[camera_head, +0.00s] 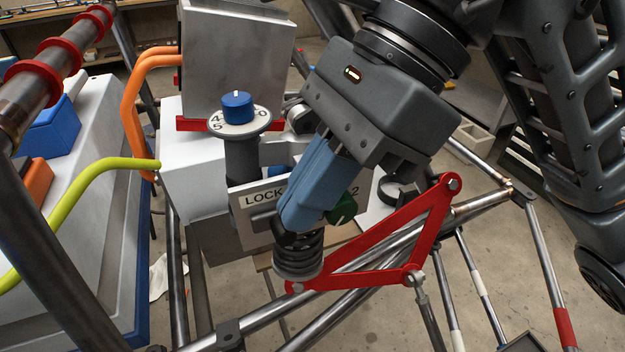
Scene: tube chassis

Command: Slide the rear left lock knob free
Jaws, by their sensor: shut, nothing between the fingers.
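My gripper (297,218) hangs tilted down to the left in front of a white plate (250,200) lettered "LOCK", with a "2" showing at its right end. Its blue fingers are shut and empty, and they cover the middle of the plate. A dark green knob (343,209) shows just right of the fingers, partly behind them. A dark rounded part (263,222) shows under the lettering, left of the fingertips. I cannot tell for certain which of these is the rear left lock knob, or whether the fingertips touch anything.
A blue dial knob (238,107) on a numbered white disc stands above the plate. A black coil spring (298,262) sits just below the fingertips. A red triangular link (425,235) and steel tubes (345,310) lie right and below. A yellow-green hose (90,170) runs at left.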

